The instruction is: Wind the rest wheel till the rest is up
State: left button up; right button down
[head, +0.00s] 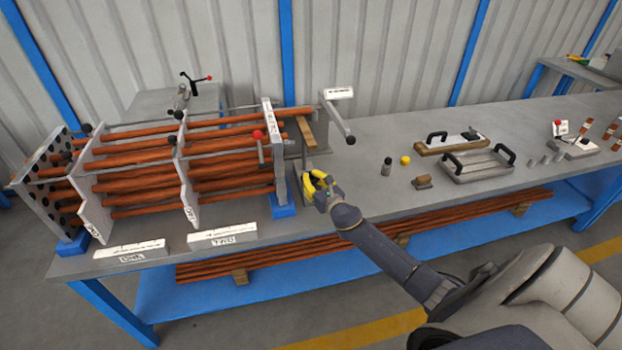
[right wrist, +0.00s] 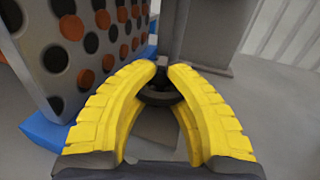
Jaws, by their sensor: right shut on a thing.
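My right gripper (head: 314,181) is beside the right end plate (head: 278,155) of the tube bundle. In the right wrist view its yellow fingers (right wrist: 162,78) are shut on a dark round part that looks like the rest wheel (right wrist: 160,97), low at the foot of a grey post (right wrist: 172,40). The fingers hide much of the wheel. A wooden block (head: 306,133), apparently the top of the rest, stands above and behind the gripper, near the end of a copper tube (head: 296,113). I cannot tell whether they touch. My left gripper is not in view.
The holed plate (right wrist: 85,50) stands close left of the fingers, on a blue foot (right wrist: 45,130).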

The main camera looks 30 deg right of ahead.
jog(key=shift+s+a+f, duration=0.1)
jog(key=shift+f, duration=0.25)
dwell(0.3)
jog(key=c, duration=1.2)
grip_release()
jog(key=shift+c, duration=0.2)
jog(key=o, duration=0.3)
jog(key=o, duration=0.5)
jog(key=shift+r, duration=0.15)
jog(key=s, duration=1.1)
jog(key=shift+s+a, duration=0.35)
jog(key=shift+s, duration=0.05)
